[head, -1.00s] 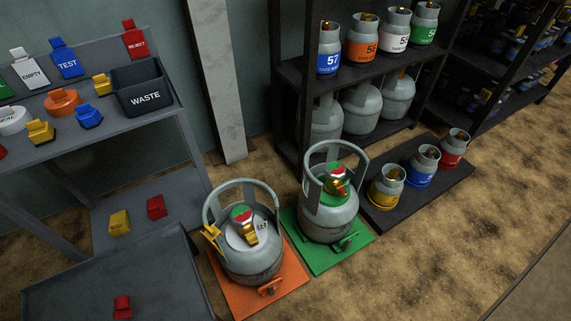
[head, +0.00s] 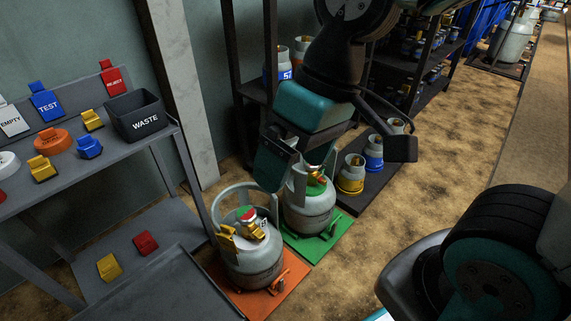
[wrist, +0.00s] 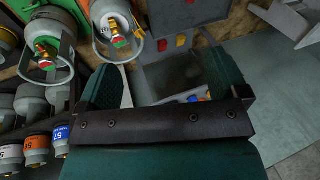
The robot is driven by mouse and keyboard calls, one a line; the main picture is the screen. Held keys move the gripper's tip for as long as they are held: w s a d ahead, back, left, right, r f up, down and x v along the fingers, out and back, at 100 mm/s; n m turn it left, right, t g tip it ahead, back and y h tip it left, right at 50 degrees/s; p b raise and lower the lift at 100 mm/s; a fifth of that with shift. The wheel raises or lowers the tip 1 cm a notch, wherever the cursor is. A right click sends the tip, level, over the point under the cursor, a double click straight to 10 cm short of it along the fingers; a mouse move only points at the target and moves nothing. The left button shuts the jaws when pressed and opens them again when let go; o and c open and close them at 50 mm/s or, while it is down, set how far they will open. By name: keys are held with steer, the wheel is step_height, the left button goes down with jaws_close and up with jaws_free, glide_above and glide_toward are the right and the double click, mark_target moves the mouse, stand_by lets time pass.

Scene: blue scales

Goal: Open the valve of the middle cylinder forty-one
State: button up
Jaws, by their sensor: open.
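Two grey cylinders with collars stand on the floor. One cylinder (head: 252,262), on an orange mat (head: 283,290), has a brass valve with a red-and-green top (head: 245,214) and a yellow clip. I cannot read forty-one on either. My gripper (head: 280,168) is open in front of the green-mat cylinder's collar in the head view. In the wrist view my gripper (wrist: 165,82) has nothing between its fingers; both cylinders show at upper left.
A shelf of grey cylinders (wrist: 30,102) stands behind the mats. Small yellow, blue and other cylinders (head: 351,176) sit on a low dark platform at right. At left is a bench with a WASTE bin (head: 137,118) and coloured clips. Sandy floor (head: 440,130) is clear at right.

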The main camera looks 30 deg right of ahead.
steer(key=w+d+f+m+h, duration=0.1)
steer(key=w+d+f+m, duration=0.4)
steer(key=w+m, duration=0.4)
steer(key=w+d+f+m+h, duration=0.1)
steer(key=w+d+f+m, duration=0.2)
steer(key=w+d+m, duration=0.6)
steer(key=w+d+f+m+h, duration=0.1)
steer(key=w+d+f+m, duration=0.35)
steer(key=w, duration=0.75)
steer(key=w+d+f+m, duration=0.3)
steer(key=d+f+m, duration=0.4)
steer(key=shift+m+h, duration=0.25)
steer(key=shift+h, duration=0.15)
step_height(320, 180, down, 17)
steer(key=b, duration=0.7)
steer(key=shift+w, duration=0.15)
steer(key=shift+r, duration=0.1)
steer(key=c, duration=0.9)
